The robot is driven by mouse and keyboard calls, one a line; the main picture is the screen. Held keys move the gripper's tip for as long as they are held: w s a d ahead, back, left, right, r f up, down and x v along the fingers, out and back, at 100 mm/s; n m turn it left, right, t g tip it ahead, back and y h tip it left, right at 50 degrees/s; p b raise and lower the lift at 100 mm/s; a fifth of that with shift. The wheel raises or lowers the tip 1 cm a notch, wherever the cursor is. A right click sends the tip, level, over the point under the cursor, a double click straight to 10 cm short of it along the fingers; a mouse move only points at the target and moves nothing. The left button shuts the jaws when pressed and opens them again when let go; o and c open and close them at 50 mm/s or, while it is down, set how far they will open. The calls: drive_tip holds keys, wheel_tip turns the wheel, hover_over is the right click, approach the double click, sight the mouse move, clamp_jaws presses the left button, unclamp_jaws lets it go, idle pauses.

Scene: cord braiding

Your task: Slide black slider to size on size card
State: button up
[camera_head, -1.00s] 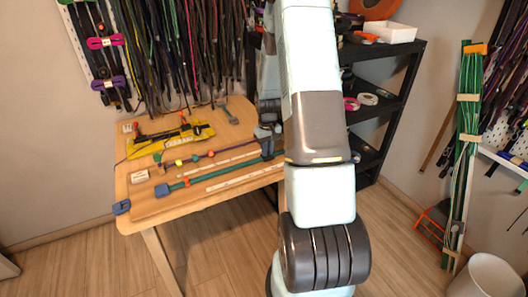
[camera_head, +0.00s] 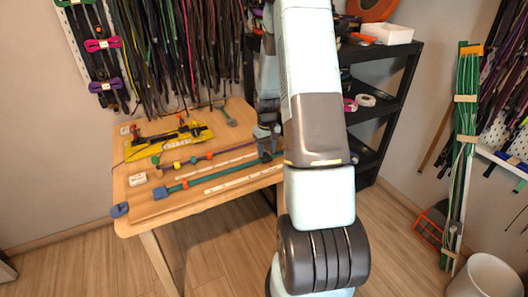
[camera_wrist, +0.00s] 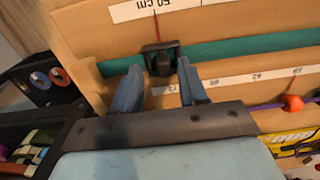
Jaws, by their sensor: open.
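The black slider (camera_wrist: 160,58) sits on the flat teal cord (camera_wrist: 245,45) in the wrist view. My gripper (camera_wrist: 159,66) is open, with one blue-grey finger on either side of the slider's near part. Whether the fingers touch it cannot be told. The white size card (camera_wrist: 180,7) runs beyond the cord. Its "50 cm" label and a red line lie just past the slider. In the head view my gripper (camera_head: 268,147) is over the right end of the teal cord (camera_head: 225,173), beside the size card (camera_head: 240,180). The slider cannot be made out there.
A second printed strip (camera_wrist: 235,82) and a purple cord with an orange bead (camera_wrist: 293,103) lie close by. A yellow tool (camera_head: 165,142) is at the table's back left. A dark shelf (camera_head: 385,115) stands right of the table. The board's edge is close to my gripper.

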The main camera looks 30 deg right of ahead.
sight(266, 152)
wheel_tip(266, 152, up, 13)
idle(0.4)
idle(0.4)
drive_tip(key=s+a+r+t, duration=0.1)
drive_tip(key=s+a+r, duration=0.5)
drive_tip(key=r, duration=0.3)
drive_tip(key=s+a+r+t, duration=0.2)
drive_tip(key=s+a+r, duration=0.35)
drive_tip(key=r, duration=0.35)
drive_tip(key=s+a+r+t, duration=0.1)
drive_tip(key=s+a, duration=0.3)
drive_tip(key=s, duration=0.4)
drive_tip(key=s+a+r+t, duration=0.1)
drive_tip(key=s+a+r, duration=0.3)
drive_tip(key=s, duration=0.4)
drive_tip(key=shift+s+r+t, duration=0.25)
drive_tip(key=shift+t, duration=0.05)
